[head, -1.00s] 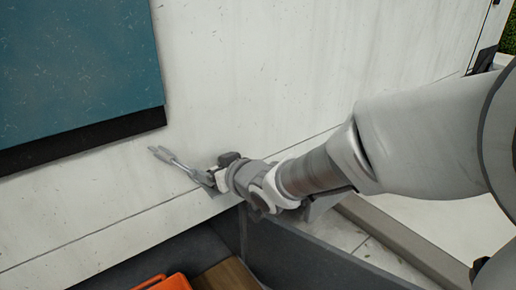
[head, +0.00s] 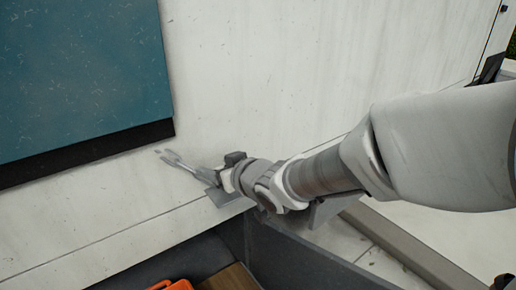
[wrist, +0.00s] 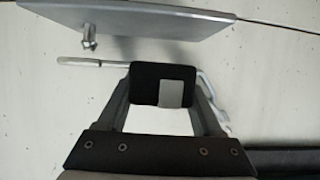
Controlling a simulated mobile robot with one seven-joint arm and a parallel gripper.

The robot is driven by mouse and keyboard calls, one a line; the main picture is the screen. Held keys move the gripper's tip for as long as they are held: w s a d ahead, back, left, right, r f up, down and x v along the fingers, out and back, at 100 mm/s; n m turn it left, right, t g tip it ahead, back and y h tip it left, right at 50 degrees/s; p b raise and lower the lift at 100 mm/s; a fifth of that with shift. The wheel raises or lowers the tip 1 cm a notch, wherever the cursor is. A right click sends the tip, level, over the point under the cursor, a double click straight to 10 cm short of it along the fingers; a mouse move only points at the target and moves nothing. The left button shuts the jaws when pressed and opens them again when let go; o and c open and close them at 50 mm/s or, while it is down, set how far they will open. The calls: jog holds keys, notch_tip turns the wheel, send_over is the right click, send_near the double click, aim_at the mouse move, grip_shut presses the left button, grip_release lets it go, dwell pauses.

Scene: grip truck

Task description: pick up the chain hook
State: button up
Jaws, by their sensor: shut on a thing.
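The chain hook is a thin silver metal piece with a forked end (head: 172,158), just below the blue panel's corner in the head view. In the wrist view its straight rod (wrist: 92,62) runs behind my fingertips, and a bent part (wrist: 212,98) comes out on the right. My gripper (wrist: 163,85) is shut on the hook, its dark pads covering the held part. In the head view my gripper (head: 222,178) is close to the pale surface, at the hook's near end. I cannot tell whether the hook still touches that surface.
A flat grey plate (head: 232,202) lies beside my gripper and also shows in the wrist view (wrist: 150,22), with a small bolt-like stub. A blue panel (head: 80,70) with a black edge is at upper left. Below is a dark-walled bin (head: 290,255) with an orange item (head: 172,285).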

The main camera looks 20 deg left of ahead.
notch_tip(320, 180, up, 2)
jog(key=shift+r+p, duration=0.2)
jog(key=shift+p, duration=0.25)
jog(key=s+d+r+p, duration=0.1)
jog(key=d+r+p, duration=0.5)
jog(key=d, duration=0.5)
jog(key=shift+s+d+p, duration=0.15)
jog(key=shift+d+p, duration=0.1)
jog(key=shift+p, duration=0.5)
